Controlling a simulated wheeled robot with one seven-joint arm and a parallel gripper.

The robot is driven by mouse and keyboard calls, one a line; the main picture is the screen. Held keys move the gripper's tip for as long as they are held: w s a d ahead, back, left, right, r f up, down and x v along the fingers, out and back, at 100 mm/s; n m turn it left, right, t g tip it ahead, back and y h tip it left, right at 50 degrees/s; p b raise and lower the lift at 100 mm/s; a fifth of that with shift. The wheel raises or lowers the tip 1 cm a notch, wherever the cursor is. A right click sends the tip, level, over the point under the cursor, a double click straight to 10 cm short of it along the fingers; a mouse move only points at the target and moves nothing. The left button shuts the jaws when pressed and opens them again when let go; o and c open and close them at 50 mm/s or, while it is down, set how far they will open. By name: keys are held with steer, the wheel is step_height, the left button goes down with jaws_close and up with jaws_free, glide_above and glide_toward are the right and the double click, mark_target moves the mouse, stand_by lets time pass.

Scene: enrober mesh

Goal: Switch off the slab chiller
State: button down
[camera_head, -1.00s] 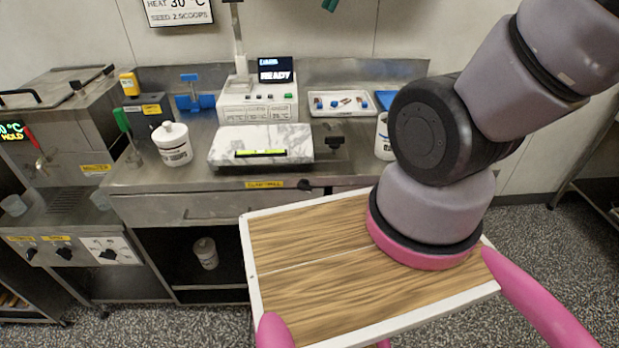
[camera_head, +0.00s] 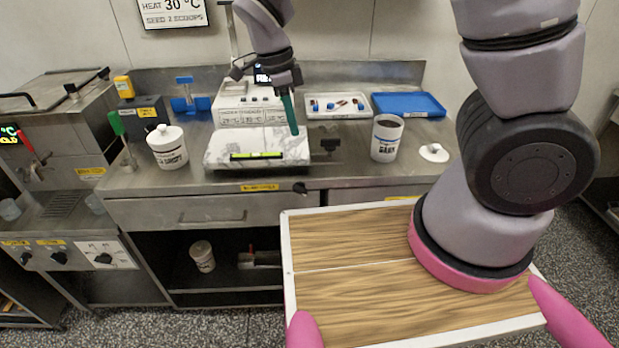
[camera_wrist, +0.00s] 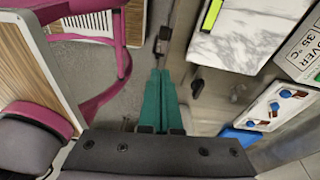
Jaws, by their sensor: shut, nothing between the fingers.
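The marble slab (camera_head: 225,150) lies on the steel counter, with a glowing yellow-green strip at its front. On the counter's front edge below it is a yellow label (camera_head: 258,187), too small to read surely. A dark knob (camera_head: 300,187) sits just right of that label; which way it is turned I cannot tell. My gripper (camera_head: 290,115) has teal fingers, pressed together and empty. It points down in front of the slab's right part in the head view. In the wrist view the fingers (camera_wrist: 160,95) are beside the counter edge, with a dark knob (camera_wrist: 197,87) to their right, apart.
A white machine (camera_head: 240,112) stands behind the slab. A dark fitting (camera_head: 328,145), tray of small items (camera_head: 335,114), white tub (camera_head: 387,138) and blue tray (camera_head: 408,104) are to the right. A lidded pot (camera_head: 168,147) is left. A drawer (camera_head: 210,214) lies below the counter.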

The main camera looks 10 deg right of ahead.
steer(key=shift+s+f+m+h, duration=0.2)
steer(key=shift+f+m, duration=0.1)
steer(key=shift+f, duration=0.25)
steer(key=shift+s+f+m+h, duration=0.2)
steer(key=shift+f+m, duration=0.1)
steer(key=shift+f, duration=0.25)
glide_above(302, 191)
steer(key=d, duration=0.1)
step_height(302, 191, down, 9)
steer(key=shift+f, duration=0.1)
steer(key=f, duration=0.1)
steer(key=a+f, duration=0.1)
steer(key=f, duration=0.1)
steer(key=shift+w+a+f, duration=0.1)
steer(key=shift+a, duration=0.2)
steer(key=shift+a+f, duration=0.25)
steer(key=shift+f, duration=0.15)
